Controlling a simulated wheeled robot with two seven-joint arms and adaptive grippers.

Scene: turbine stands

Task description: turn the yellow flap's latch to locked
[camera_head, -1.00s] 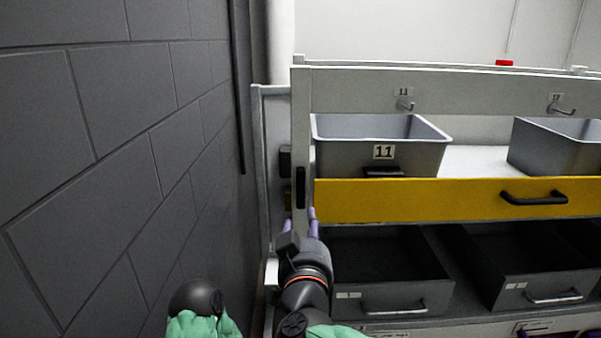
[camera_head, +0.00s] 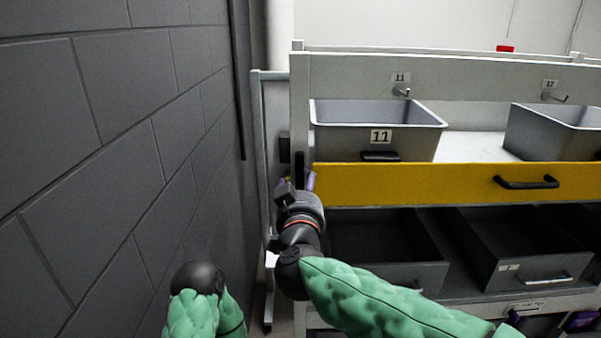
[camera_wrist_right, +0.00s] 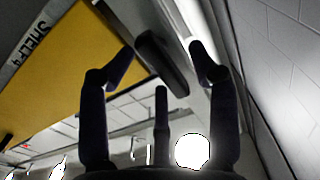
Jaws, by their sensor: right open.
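The yellow flap (camera_head: 400,183) spans the shelf front in the head view, with a black handle (camera_head: 526,183); it also fills the upper left of the right wrist view (camera_wrist_right: 60,80). Its latch, a short black bar (camera_head: 299,162), stands upright on the pale left post, its lower part hidden by my gripper. In the right wrist view the latch (camera_wrist_right: 163,65) lies between my fingertips, with gaps showing at both sides. My right gripper (camera_head: 299,183) is open in front of the latch; it shows more clearly in the wrist view (camera_wrist_right: 161,60). My left gripper is not visible.
A grey wall (camera_head: 110,150) runs close along the left. A grey bin labelled 11 (camera_head: 345,143) sits above the flap, another bin (camera_head: 535,135) to its right. Open dark drawers (camera_head: 410,275) lie below the flap, near my right forearm.

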